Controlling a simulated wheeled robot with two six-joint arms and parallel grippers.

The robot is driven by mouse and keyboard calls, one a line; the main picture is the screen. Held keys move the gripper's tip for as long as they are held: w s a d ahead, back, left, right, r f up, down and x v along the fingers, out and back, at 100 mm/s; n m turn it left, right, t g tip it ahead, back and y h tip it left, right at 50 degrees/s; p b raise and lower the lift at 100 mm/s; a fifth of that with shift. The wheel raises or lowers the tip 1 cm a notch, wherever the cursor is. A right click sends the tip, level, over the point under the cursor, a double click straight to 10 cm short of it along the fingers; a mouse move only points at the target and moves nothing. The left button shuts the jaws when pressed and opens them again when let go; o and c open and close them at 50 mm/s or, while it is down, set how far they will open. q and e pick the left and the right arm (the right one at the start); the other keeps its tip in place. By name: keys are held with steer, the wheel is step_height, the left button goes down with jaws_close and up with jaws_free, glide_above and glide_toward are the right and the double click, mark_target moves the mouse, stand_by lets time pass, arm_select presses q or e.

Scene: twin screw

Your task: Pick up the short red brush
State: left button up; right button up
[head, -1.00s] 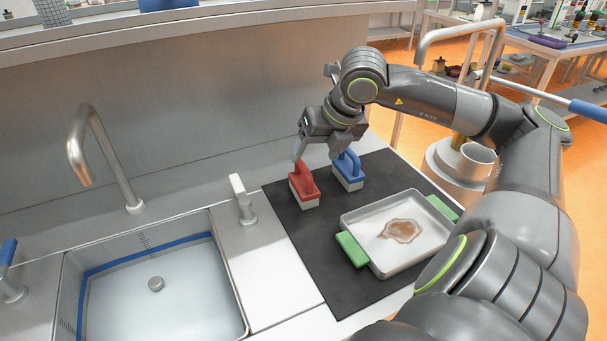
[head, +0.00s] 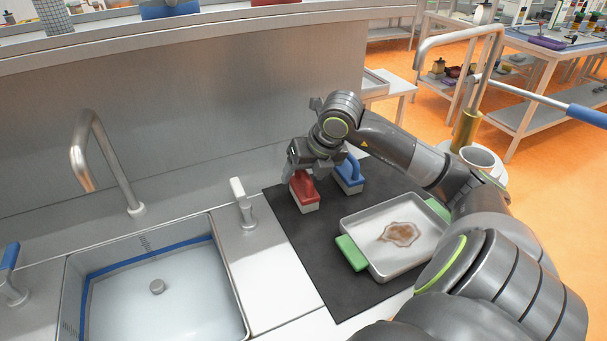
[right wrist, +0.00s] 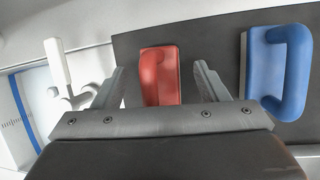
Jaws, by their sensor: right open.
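The short red brush (head: 305,191) has a red top and a pale base. It stands on the dark mat (head: 312,251) near its back left corner. My right gripper (head: 305,179) is over it, and the arm hides part of its top. In the right wrist view the red brush (right wrist: 160,76) lies between the two fingers of the right gripper (right wrist: 160,80). The fingers are open, with a gap on each side of the brush. My left gripper is not in view.
A blue brush (head: 349,177) with a looped handle stands just right of the red one. A metal tray (head: 385,265) with green handles and a brown stain lies in front. A tap lever (head: 243,203) and a sink (head: 160,300) are to the left.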

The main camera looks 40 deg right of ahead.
steer(key=shift+w+f, duration=0.2)
steer(key=shift+f, duration=0.3)
steer(key=c, duration=1.1)
step_height(320, 180, up, 10)
steer(key=shift+r+b, duration=0.1)
steer(key=shift+b, duration=0.35)
